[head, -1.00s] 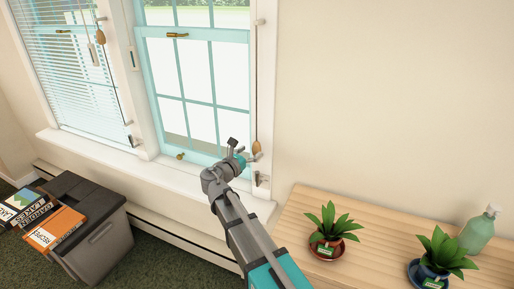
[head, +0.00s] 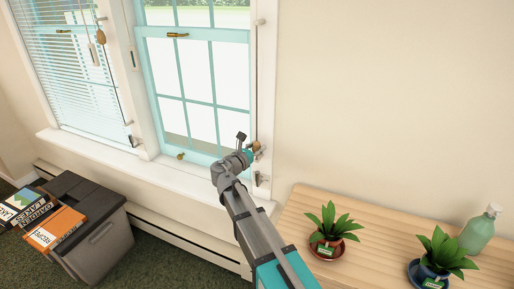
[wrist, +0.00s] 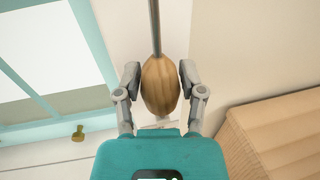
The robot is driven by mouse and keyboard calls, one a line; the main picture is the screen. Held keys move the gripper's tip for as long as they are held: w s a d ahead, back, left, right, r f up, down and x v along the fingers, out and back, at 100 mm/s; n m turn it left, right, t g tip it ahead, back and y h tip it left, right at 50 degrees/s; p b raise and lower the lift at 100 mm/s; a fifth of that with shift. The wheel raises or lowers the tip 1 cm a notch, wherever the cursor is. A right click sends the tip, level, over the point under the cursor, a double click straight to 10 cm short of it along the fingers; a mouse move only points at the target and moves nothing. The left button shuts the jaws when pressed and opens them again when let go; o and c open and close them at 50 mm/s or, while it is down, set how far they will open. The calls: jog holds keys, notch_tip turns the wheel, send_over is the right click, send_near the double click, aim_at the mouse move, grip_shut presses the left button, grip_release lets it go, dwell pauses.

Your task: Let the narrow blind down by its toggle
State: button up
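A wooden acorn-shaped toggle (wrist: 160,87) hangs on a cord (wrist: 154,25) between the two fingers of my gripper (wrist: 160,78) in the wrist view. The fingers stand open on either side of it, close to its sides; I cannot tell if either touches. In the head view the toggle (head: 256,146) is partly hidden by my gripper (head: 252,153). Its cord (head: 257,80) runs up the right side of the right window (head: 200,90). No lowered blind shows across that window; its top is out of frame. The left window has a lowered slatted blind (head: 75,70).
A cleat (head: 262,180) sits on the frame below the toggle. A wooden table (head: 310,208) with two potted plants (head: 328,228) (head: 440,255) and a green bottle (head: 478,232) stands at right. A grey bin (head: 100,240) and books (head: 45,225) are at lower left.

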grip_shut()
jog(key=shift+r, duration=0.15)
notch_tip(320, 180, up, 35)
jog(key=p, duration=3.5)
jog(key=shift+w+r, duration=0.1)
jog(key=o, duration=0.6)
grip_release()
jog(key=shift+s, duration=0.2)
jog(key=shift+v, duration=5.95)
